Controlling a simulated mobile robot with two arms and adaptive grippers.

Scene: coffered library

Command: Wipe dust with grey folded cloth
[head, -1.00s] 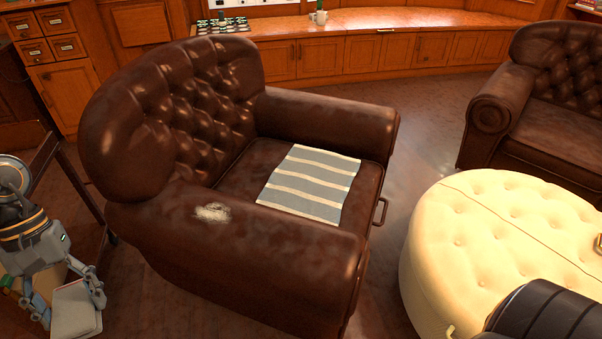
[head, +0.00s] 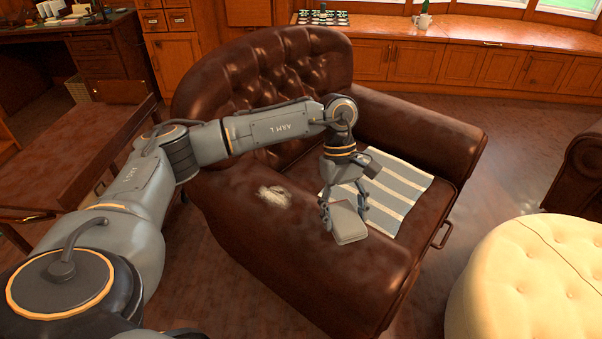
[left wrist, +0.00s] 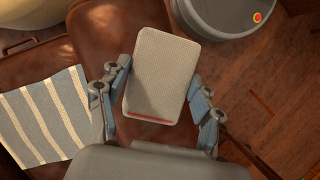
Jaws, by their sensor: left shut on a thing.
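My left gripper (head: 343,211) is shut on the grey folded cloth (head: 349,223), a small thick pad. It holds the cloth over the near arm of the brown leather armchair (head: 270,245); I cannot tell whether they touch. A pale dust patch (head: 274,196) lies on that same arm, left of the cloth and apart from it. In the left wrist view the cloth (left wrist: 162,75) sits between both fingers, with a red line along one edge. The dust does not show there. My right gripper is not in view.
A grey-and-white striped cloth (head: 399,183) lies on the armchair seat. A cream tufted ottoman (head: 530,280) stands at the right. A wooden desk (head: 75,190) stands at the left. Bare floor (head: 510,120) shows between the chair and the cabinets.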

